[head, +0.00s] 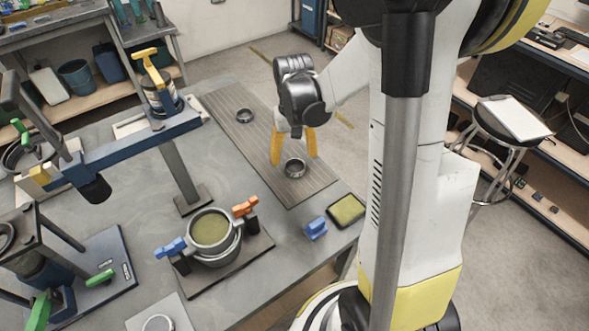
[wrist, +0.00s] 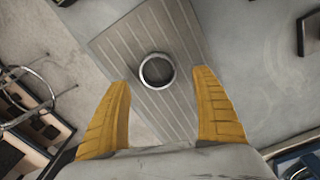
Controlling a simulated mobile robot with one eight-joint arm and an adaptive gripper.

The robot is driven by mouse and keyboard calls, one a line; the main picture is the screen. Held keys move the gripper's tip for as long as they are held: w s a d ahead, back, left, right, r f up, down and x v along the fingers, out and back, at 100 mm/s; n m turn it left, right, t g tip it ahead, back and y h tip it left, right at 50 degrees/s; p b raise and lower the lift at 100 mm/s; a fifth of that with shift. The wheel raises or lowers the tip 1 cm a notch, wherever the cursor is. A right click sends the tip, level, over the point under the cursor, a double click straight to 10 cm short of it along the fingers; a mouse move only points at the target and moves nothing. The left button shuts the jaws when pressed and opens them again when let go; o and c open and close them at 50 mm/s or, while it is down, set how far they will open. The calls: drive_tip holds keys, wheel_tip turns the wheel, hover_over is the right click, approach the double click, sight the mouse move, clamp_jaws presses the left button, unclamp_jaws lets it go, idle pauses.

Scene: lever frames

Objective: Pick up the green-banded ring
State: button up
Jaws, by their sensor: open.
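Two small dark grey metal rings lie flat on the ribbed mat (head: 262,133). The near ring (head: 295,168) is just below my gripper (head: 294,160). The far ring (head: 244,115) lies toward the mat's back end. I cannot make out a green band on either ring. In the wrist view one ring (wrist: 157,71) shows on the mat (wrist: 115,45), seen between the yellow fingers and a little beyond their tips. My gripper (wrist: 162,80) is open and empty, its fingers wide apart on either side of the ring, pointing down.
A round fixture (head: 211,232) with blue and orange clamps stands in front of the mat. A blue block (head: 316,228) and an olive-topped tray (head: 346,210) sit near the table's right edge. A post with a blue arm (head: 130,147) rises left of the mat.

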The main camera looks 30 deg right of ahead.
sight(295, 170)
wheel_tip(295, 170, down, 5)
drive_tip(key=shift+s+d+r+b, duration=0.15)
drive_tip(key=shift+b, duration=0.95)
drive_tip(key=shift+r, duration=0.15)
drive_tip(key=c, duration=1.3)
